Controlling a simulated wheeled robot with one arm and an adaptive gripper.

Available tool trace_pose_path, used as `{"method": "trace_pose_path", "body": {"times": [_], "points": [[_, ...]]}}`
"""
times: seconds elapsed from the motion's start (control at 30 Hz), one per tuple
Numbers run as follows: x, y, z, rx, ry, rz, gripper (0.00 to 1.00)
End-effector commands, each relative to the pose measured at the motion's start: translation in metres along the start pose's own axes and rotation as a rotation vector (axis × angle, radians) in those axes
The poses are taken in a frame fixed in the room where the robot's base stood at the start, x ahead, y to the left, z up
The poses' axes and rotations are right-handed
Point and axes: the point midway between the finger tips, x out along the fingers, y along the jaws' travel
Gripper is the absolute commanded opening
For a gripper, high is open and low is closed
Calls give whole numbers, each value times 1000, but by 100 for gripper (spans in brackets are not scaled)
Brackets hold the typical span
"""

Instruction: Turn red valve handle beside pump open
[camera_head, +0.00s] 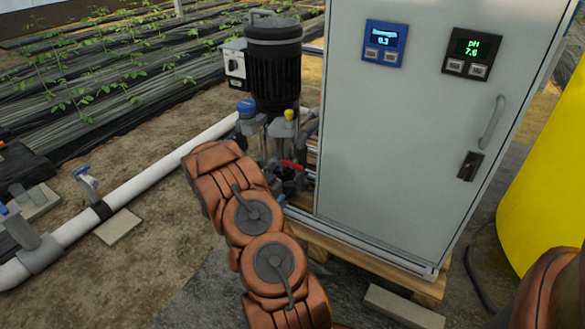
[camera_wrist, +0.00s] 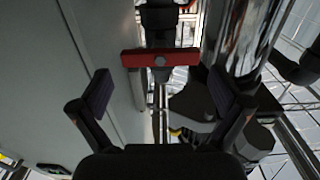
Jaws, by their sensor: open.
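The red valve handle (camera_head: 292,165) shows in the head view just left of the grey cabinet, low beside the black pump (camera_head: 273,65). In the wrist view the red handle (camera_wrist: 160,59) lies crosswise near the top middle, with a grey bolt at its centre, mounted on a dark valve body. My gripper (camera_wrist: 162,92) is open and empty in the wrist view, one finger on each side. The handle is beyond the fingertips and appears apart from them. In the head view my arm hides the gripper.
The grey cabinet (camera_head: 405,140) stands close on the right of the handle on a wooden pallet (camera_head: 335,248). A shiny metal cylinder (camera_wrist: 235,35) is close to the right finger in the wrist view. A white pipe (camera_head: 150,178) runs along the ground, and a yellow tank (camera_head: 550,185) stands far right.

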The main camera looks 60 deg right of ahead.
Motion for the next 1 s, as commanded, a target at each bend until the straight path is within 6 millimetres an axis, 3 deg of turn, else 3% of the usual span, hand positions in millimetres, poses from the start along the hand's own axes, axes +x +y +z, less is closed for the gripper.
{"method": "trace_pose_path", "body": {"times": [0.2, 0.4, 0.8, 1.0], "points": [[26, 1, 2, 2, 1, 2, 100], [40, 1, 2, 0, -1, 0, 100], [44, 0, 0, 0, -1, 0, 100], [44, 0, 0, 0, -1, -1, 81]]}}
